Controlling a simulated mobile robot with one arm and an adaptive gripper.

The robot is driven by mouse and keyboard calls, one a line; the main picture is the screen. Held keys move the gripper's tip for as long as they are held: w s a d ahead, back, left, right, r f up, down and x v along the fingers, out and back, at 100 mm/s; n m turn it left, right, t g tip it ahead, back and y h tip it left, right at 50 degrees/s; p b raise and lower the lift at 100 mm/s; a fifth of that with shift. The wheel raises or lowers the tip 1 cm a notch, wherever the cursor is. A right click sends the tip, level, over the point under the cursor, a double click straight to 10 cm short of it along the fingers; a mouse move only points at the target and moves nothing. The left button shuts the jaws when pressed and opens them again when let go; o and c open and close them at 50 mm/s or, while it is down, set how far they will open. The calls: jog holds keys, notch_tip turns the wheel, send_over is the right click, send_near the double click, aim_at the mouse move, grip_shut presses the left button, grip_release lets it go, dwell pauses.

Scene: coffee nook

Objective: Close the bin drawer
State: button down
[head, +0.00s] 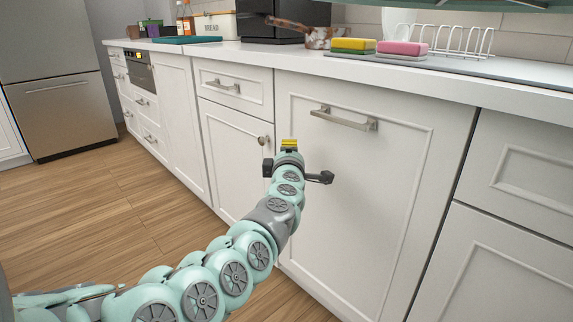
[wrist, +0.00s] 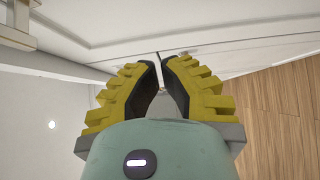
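The bin drawer is most likely the wide white front (head: 375,190) with a metal bar handle (head: 343,118) near its top. It looks flush or nearly flush with its neighbours; I cannot tell whether a small gap stays. My gripper (head: 289,142) is in front of the drawer's left edge, below and left of the handle. In the wrist view my gripper (wrist: 162,62) has its yellow fingers drawn together at the tips, with nothing between them. The tips are close to the white fronts, by a dark seam; contact cannot be told. Part of the handle (wrist: 17,22) shows at upper left.
A white door with a round knob (head: 264,140) is left of the drawer. A fridge (head: 60,80) stands far left. The wooden floor (head: 120,205) is clear.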

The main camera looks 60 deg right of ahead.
jog(key=p+v, duration=0.2)
jog(key=v, duration=0.5)
jog(key=shift+s+a+r, duration=0.25)
jog(key=shift+a+r, duration=0.05)
dwell(0.3)
